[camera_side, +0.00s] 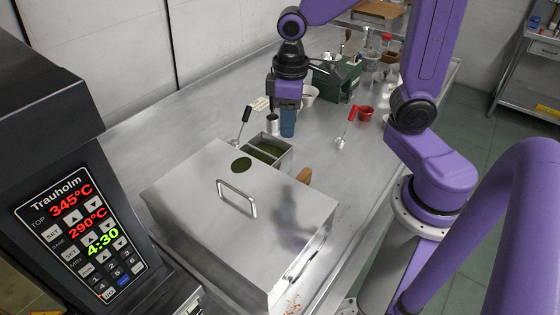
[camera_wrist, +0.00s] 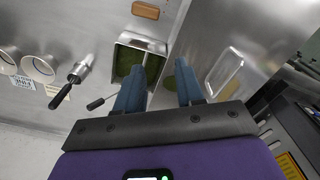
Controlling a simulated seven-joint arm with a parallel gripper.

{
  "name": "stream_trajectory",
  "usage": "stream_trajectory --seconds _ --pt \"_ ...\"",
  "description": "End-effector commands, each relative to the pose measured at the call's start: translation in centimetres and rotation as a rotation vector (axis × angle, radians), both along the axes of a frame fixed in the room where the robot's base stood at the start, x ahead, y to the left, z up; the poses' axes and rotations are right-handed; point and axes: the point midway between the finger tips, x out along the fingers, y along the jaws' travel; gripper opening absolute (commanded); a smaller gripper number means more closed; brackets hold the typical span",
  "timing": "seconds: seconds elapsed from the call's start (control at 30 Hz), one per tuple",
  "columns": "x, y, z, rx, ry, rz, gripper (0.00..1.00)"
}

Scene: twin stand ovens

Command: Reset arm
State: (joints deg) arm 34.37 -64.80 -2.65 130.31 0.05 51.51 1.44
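My gripper (camera_side: 287,126) hangs above the steel counter (camera_side: 190,130), just behind a steel tray with green contents (camera_side: 287,157). In the wrist view my gripper (camera_wrist: 161,72) shows two blue fingers spread apart with nothing between them. The steel tray (camera_wrist: 124,39) lies beyond the fingertips. A large steel box with a handle (camera_side: 205,205) stands nearer the camera in the side view; its handled top also shows at the right of the wrist view (camera_wrist: 250,45).
The counter's left side is clear.

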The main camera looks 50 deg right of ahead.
Motion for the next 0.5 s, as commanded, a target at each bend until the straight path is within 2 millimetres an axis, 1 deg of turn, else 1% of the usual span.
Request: stream_trajectory --seconds 0.03,0.23,0.4,0.5 --pt "-1.3 0.4 0.1 0.002 -0.003 0.049 0.37" --pt "-6.2 1.3 0.3 0.005 -0.006 0.232 0.37" --pt "-10.4 1.3 0.3 0.008 -0.01 0.385 0.37" --pt "-12.5 1.1 0.2 0.01 -0.01 0.466 0.37"
